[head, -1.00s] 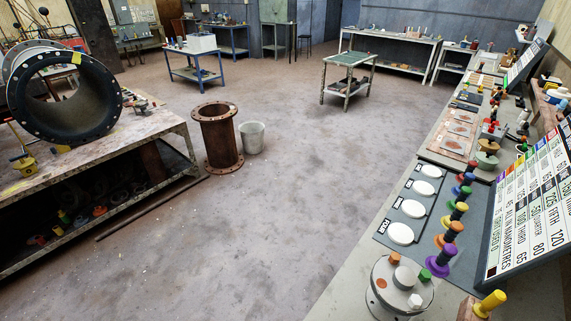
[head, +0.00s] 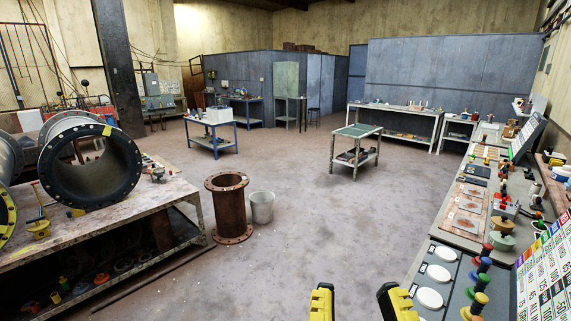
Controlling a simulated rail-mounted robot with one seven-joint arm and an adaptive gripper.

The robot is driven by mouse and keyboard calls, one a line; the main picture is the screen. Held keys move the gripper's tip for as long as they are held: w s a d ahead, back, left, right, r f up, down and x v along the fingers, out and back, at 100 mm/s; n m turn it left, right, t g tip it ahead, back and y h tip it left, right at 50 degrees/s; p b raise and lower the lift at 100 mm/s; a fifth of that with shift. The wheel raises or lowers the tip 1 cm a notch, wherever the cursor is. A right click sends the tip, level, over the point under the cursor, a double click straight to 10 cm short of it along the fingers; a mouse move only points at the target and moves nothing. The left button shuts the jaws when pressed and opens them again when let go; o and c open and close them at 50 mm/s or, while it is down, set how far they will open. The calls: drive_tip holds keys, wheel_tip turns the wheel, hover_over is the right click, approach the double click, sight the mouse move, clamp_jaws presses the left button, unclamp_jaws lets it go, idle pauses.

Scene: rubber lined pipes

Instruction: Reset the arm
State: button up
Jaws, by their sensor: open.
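My gripper (head: 358,303) shows at the bottom edge of the head view, right of centre. Its two yellow and black fingers stand apart with nothing between them. It is over the floor, just left of the right-hand bench, and touches nothing that I can see. The rest of my arm is out of view below the frame.
A bench (head: 452,232) with white discs (head: 429,298) and coloured knobs runs along the right. A workbench (head: 110,222) with a large black-lined pipe (head: 128,170) stands left. A rusty flanged pipe (head: 229,207) and grey bucket (head: 262,213) stand mid-floor.

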wheel_tip(320, 180, up, 23)
drive_tip(key=p, duration=2)
drive_tip(key=shift+r, duration=0.1)
